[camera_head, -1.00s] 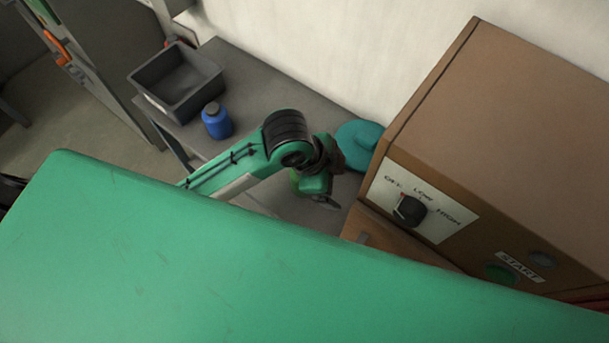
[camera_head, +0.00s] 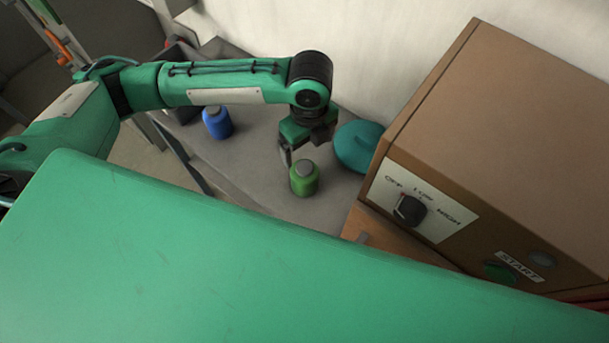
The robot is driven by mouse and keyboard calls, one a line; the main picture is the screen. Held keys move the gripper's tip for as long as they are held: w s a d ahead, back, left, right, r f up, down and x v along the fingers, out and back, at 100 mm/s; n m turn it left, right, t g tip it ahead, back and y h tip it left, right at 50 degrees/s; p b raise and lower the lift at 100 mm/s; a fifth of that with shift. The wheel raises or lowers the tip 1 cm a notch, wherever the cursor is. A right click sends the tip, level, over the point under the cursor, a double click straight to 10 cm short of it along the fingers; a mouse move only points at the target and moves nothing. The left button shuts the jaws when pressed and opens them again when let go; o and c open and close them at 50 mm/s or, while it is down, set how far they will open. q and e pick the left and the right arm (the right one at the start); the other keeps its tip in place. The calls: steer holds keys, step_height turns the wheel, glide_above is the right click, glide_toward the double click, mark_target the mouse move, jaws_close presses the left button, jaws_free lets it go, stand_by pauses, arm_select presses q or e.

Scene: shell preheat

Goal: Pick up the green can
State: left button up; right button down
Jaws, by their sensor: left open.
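The green can (camera_head: 304,180) with a grey cap stands upright on the grey table. My left gripper (camera_head: 301,148) is open and empty, just behind and above the can. One finger shows at the can's upper left; the other is partly hidden by the gripper body. I cannot tell whether a finger touches the can. My right gripper is not in view.
A blue can (camera_head: 216,123) stands to the left on the grey table (camera_head: 245,160). A teal round object (camera_head: 358,147) lies right of the gripper, beside a brown box (camera_head: 480,110) with a dial. A grey bin (camera_head: 185,112) is mostly hidden behind my arm.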

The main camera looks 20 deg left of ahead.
mark_target(306, 166)
arm_select(q)
step_height(306, 166, down, 8)
steer(key=shift+r+p, duration=0.2)
steer(key=shift+p, duration=0.55)
steer(key=shift+s+a+f, duration=0.1)
steer(key=shift+f, duration=0.1)
steer(key=f, duration=0.1)
steer(key=f+p, duration=0.1)
steer(key=f, duration=0.1)
steer(key=f+p, duration=0.1)
steer(key=shift+s+a+f, duration=0.15)
steer(key=shift+s+a, duration=0.05)
steer(key=shift+a, duration=0.05)
steer(key=shift+f, duration=0.3)
steer(key=c, duration=1.3)
